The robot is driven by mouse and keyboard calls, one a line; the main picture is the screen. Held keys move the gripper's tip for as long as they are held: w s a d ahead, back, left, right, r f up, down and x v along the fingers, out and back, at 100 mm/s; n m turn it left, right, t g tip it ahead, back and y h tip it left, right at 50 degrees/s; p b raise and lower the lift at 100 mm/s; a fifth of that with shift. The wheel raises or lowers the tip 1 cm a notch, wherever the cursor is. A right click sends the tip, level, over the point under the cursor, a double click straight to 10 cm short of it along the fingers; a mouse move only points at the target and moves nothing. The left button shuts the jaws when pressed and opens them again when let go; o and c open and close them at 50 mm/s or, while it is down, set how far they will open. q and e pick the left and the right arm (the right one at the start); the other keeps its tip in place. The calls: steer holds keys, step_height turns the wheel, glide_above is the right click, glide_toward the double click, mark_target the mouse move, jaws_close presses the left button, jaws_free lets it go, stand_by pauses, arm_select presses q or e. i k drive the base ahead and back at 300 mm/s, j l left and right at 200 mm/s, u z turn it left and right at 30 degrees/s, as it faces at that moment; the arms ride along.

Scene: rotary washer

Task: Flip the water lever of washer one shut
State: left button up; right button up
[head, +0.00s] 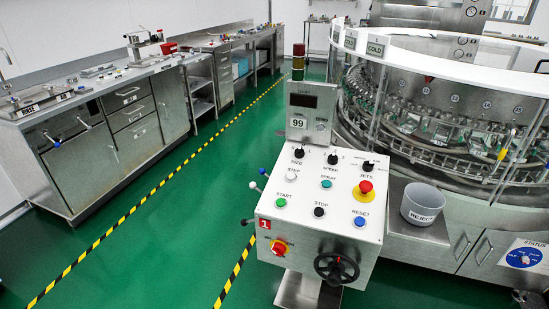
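The control console (320,218) of washer one stands in the middle of the head view, with a red "1" label (265,224) on its front left. Short levers stick out from its left side. One has a blue ball end (262,171), one a pale end (255,187), and a lower one a dark end (246,222). I cannot read any label for these levers, and their mounts are partly hidden by the console. Neither of my grippers is in view.
The round washer (440,110) with a white rim stands behind right, and a grey REJECT bin (422,203) sits beside the console. A steel bench (100,130) runs along the left. Green floor (160,220) with yellow-black tape lies clear between them.

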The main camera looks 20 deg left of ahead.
mark_target(262, 170)
steer(key=i+j, duration=0.75)
steer(key=i, duration=0.15)
steer(key=i+j, duration=0.75)
steer(key=i, duration=0.15)
steer(key=l+z, duration=0.05)
